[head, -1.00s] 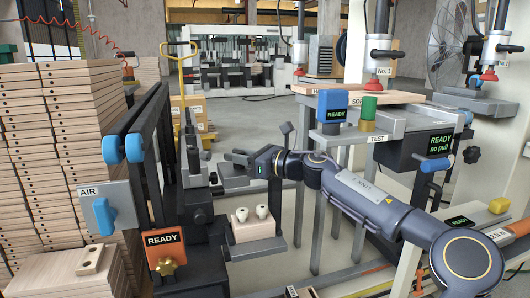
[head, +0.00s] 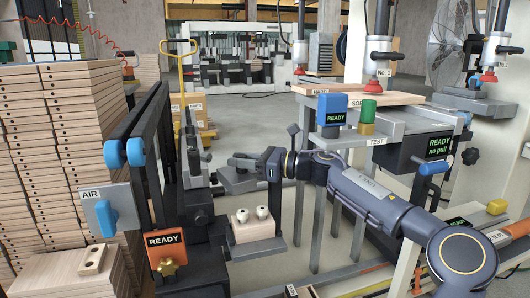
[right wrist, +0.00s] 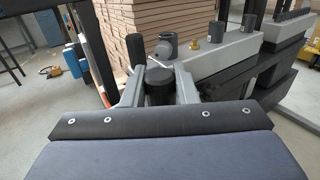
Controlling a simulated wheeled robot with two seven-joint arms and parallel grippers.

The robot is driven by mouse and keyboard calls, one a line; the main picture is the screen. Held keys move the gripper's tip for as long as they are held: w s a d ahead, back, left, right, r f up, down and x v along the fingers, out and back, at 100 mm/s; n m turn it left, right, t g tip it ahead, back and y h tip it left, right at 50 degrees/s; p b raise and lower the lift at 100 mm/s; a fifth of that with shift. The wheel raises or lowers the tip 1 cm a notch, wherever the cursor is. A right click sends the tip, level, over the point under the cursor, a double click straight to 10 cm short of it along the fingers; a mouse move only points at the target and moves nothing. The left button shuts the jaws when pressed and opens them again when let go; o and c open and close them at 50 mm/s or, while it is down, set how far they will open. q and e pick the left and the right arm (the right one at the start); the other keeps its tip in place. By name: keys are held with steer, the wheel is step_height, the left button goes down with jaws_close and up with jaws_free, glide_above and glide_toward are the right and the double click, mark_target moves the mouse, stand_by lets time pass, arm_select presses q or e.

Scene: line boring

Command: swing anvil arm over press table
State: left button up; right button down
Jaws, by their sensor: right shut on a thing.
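My right gripper (head: 242,162) reaches in from the right and is closed around an upright dark handle. In the right wrist view the two grey fingers (right wrist: 158,92) stand on either side of this black round handle (right wrist: 159,84). In the head view the grey anvil arm (head: 238,183) shows as a flat piece low beneath the fingers, beside the dark press frame; the gripper partly hides it. The small press table (head: 257,249) in front carries a pale wooden block (head: 253,230) with two light pegs. My left gripper is out of view.
A black frame (head: 150,150) with blue knobs and an orange READY sign (head: 166,250) stands left. Stacked boards (head: 65,150) are behind it. A grey test bench (head: 395,128) with blue and green buttons stands right, close behind my right arm.

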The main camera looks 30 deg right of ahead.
mark_target(252, 177)
steer(key=shift+s+d+r+n+g+y+p, duration=0.1)
steer(key=shift+s+n+g+y+p, duration=0.3)
steer(key=shift+g+p, duration=0.15)
steer(key=shift+s+d+r+n+g+y+p, duration=0.1)
steer(key=shift+s+n+g+y+p, duration=0.2)
steer(key=shift+n+g+y+p, duration=0.25)
steer(key=shift+s+f+g, duration=0.15)
steer(key=shift+s+g, duration=0.1)
steer(key=shift+g, duration=0.05)
steer(key=shift+p, duration=0.3)
steer(key=shift+s+n+g+y+p, duration=0.2)
steer(key=shift+n+g+y+p, duration=0.2)
steer(key=shift+p, duration=0.2)
steer(key=shift+s+d+r+n+g+y+p, duration=0.2)
steer(key=shift+s+n+g+y+p, duration=0.4)
steer(key=shift+g+p, duration=0.25)
steer(key=shift+s+f+n+g, duration=0.15)
steer(key=shift+n+g, duration=0.1)
